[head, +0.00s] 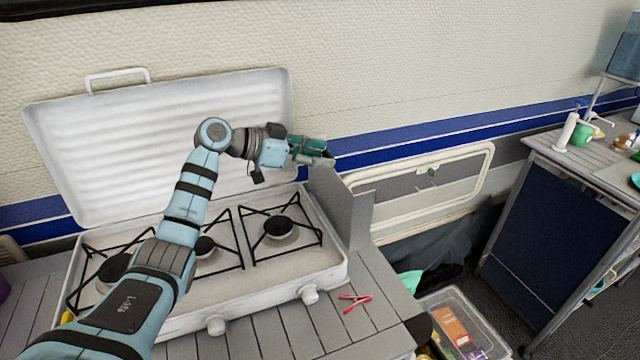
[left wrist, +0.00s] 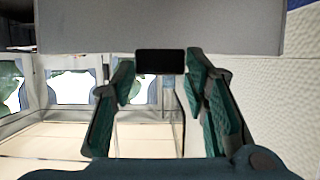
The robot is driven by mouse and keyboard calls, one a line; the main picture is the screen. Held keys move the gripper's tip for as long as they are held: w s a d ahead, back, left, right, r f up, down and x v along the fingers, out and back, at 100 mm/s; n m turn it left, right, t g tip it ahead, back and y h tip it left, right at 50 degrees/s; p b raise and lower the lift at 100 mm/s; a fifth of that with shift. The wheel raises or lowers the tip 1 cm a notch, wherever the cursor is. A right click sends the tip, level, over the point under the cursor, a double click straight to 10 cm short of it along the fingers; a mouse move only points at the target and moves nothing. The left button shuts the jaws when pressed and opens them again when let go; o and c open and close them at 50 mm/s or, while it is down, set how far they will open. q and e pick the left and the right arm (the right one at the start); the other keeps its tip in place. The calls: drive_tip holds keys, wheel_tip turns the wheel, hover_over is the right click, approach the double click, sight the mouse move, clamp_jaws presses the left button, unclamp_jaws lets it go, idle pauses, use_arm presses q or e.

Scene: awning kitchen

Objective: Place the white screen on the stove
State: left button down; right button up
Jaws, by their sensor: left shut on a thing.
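The screen (head: 335,208) is a folded panel that looks pale grey here. It is upright at the right end of the stove. My left gripper (head: 324,156) is at its top edge and shut on it. In the left wrist view the teal fingers (left wrist: 160,80) flank a small dark block, with a broad grey panel (left wrist: 160,28) beyond. The white stove (head: 325,262) has several burners with black grates, and its lid (head: 170,130) is raised against the wall. My left forearm hides part of the stove. I cannot tell whether the screen's lower edge touches anything.
Red tongs or a clip (head: 355,300) lie on the slatted counter (head: 375,330) right of the stove. A clear bin (head: 465,325) with packages is below to the right. Another table (head: 565,160) with dishes stands at the far right, across open floor.

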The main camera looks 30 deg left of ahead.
sight(327, 178)
use_arm(q)
drive_tip(key=f, duration=0.5)
drive_tip(key=shift+w+d+f, duration=0.15)
drive_tip(key=shift+w+f, duration=0.1)
drive_tip(key=shift+f, duration=0.2)
use_arm(e)
drive_tip(key=shift+w+f, duration=0.25)
drive_tip(key=shift+w, duration=0.4)
use_arm(q)
drive_tip(key=c, duration=0.9)
unclamp_jaws()
drive_tip(key=shift+c, duration=0.2)
use_arm(e)
drive_tip(key=shift+a, duration=0.15)
